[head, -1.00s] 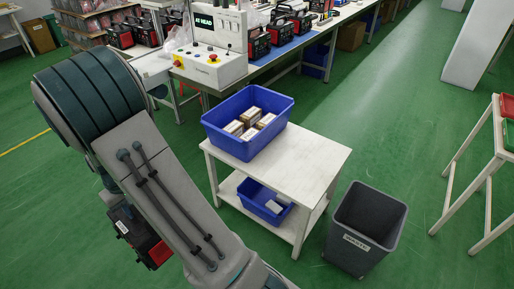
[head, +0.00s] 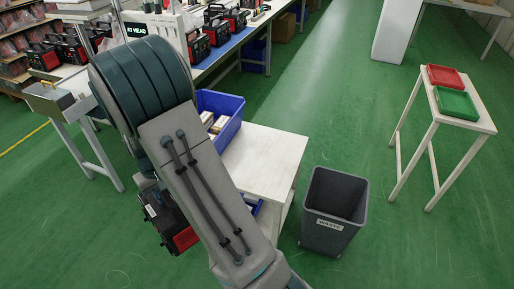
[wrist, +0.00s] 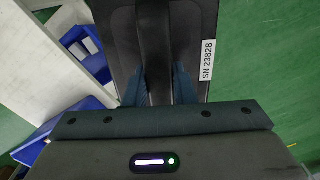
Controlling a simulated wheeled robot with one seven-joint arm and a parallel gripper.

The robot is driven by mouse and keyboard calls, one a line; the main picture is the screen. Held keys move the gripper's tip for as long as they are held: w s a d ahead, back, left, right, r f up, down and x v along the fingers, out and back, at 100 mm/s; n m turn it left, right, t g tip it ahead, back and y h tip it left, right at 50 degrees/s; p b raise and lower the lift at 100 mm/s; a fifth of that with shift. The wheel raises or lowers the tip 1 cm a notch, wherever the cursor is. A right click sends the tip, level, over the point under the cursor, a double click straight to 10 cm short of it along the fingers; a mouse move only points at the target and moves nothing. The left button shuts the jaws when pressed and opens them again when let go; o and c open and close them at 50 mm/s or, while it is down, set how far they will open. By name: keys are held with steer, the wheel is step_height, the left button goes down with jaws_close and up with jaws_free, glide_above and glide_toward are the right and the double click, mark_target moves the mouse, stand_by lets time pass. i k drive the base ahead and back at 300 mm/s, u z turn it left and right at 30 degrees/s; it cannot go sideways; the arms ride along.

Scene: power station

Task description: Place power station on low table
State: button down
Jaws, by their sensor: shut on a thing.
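The power station (head: 168,219), black with red ends, hangs left of my arm's forearm in the head view. In the wrist view its black case (wrist: 118,45) bears a white label reading SN 23828. My gripper (wrist: 158,88) is shut on its dark handle; in the head view my arm hides the gripper. A low white table (head: 268,160) with a lower shelf stands right of my arm, partly hidden behind it. A blue bin (head: 229,131) with boxes sits on its left part, and its right part is bare.
A grey waste bin (head: 335,210) stands right of the low table. Farther right, a taller white table (head: 467,148) holds a red tray (head: 447,76) and a green tray (head: 457,104). A workbench (head: 224,48) with more power stations is behind. Green floor lies open between.

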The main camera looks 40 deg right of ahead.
mark_target(266, 156)
steer(key=z, duration=1.35)
steer(key=i, duration=1)
